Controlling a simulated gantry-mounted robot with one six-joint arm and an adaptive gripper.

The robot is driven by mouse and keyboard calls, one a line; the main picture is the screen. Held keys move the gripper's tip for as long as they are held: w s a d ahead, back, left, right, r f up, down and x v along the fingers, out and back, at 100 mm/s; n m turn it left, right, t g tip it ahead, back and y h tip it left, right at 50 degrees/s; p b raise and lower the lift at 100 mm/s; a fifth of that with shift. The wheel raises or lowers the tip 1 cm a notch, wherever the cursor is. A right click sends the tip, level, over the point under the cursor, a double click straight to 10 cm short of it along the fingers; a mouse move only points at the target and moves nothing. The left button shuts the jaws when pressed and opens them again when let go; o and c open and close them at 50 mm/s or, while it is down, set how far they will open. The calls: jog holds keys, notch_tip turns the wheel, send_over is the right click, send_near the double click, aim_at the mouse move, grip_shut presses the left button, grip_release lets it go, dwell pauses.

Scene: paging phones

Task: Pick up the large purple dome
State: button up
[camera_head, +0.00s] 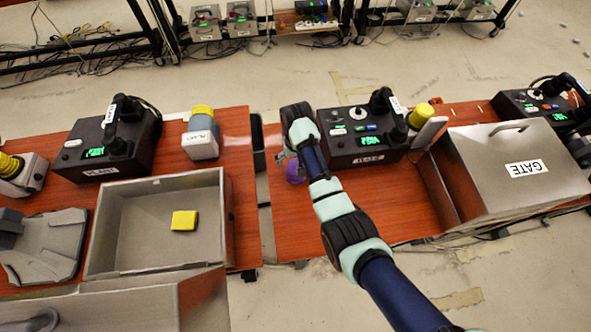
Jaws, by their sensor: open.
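The large purple dome (294,172) shows on the left part of the right-hand wooden table, close to its left edge. My forearm covers part of it. My arm reaches in from the lower right, and its wrist is above and just behind the dome. My gripper (282,158) is mostly hidden behind the arm, right beside the dome in the picture. It is open. I cannot tell whether it touches the dome.
A black paging phone (368,160) stands just right of the dome, with a yellow dome (421,115) beside it. A metal box marked GATE (512,165) is further right. An open metal box (120,238) holds a yellow block (184,220) on the left table. A gap separates the tables.

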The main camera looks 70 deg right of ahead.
aim_at(296, 166)
jog(key=f, duration=0.1)
jog(key=f+b, duration=0.1)
jog(key=f, duration=0.2)
jog(key=shift+s+a+f+b, duration=0.15)
jog(key=shift+a+f+b, duration=0.15)
jog(key=shift+b, duration=0.1)
jog(key=shift+r, duration=0.1)
jog(key=c, duration=1.3)
notch_tip(296, 166, up, 20)
jog(key=p, duration=0.9)
